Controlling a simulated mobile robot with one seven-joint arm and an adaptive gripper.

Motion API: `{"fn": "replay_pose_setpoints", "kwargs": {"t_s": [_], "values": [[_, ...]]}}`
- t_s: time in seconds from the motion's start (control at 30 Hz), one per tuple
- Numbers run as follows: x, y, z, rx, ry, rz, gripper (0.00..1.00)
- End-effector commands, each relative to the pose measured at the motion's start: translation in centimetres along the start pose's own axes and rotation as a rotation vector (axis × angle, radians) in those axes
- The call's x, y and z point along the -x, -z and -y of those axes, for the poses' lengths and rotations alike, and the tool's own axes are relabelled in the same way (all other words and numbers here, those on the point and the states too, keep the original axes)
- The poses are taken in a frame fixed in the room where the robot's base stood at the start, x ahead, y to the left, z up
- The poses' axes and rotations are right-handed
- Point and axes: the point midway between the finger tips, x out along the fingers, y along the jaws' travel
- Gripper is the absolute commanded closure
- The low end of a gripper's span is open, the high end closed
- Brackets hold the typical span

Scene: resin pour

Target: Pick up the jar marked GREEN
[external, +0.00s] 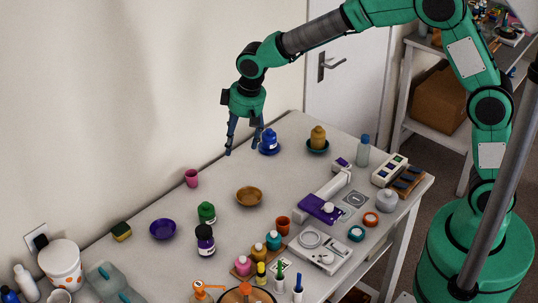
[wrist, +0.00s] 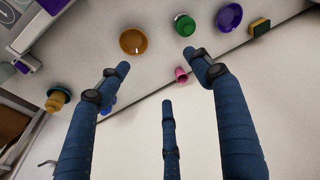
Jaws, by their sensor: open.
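A green jar with a pale label (external: 207,213) stands upright on the table, left of centre; its print is too small to read. It also shows at the top of the wrist view (wrist: 184,25). A dark purple jar (external: 205,242) and a blue jar (external: 269,144), both with white labels, stand on the table too; their marks cannot be read. My gripper (external: 243,149) is open and empty, fingers pointing down, above the table's back edge beside the blue jar. In the wrist view my gripper (wrist: 157,68) has its blue fingers spread, and the green jar is beyond their tips.
A brown bowl (external: 249,196), a purple bowl (external: 163,229) and a pink cup (external: 191,178) surround the green jar. A mustard jar (external: 318,137) sits on a green dish. Small jars (external: 273,240) and a scale (external: 320,248) crowd the front. The wall runs close behind the table.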

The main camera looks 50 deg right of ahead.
Motion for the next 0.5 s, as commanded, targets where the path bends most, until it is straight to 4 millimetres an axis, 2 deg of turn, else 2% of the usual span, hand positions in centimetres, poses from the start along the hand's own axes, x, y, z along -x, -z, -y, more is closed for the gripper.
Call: {"fn": "replay_pose_setpoints", "kwargs": {"t_s": [0.1, 0.3, 0.5], "values": [[-3.4, 1.3, 2.3, 0.017, 0.0, 0.021, 0.35], [-8.6, 2.6, 5.6, 0.036, 0.0, 0.048, 0.35], [-11.7, 3.2, 7.7, 0.049, 0.0, 0.061, 0.35]]}}
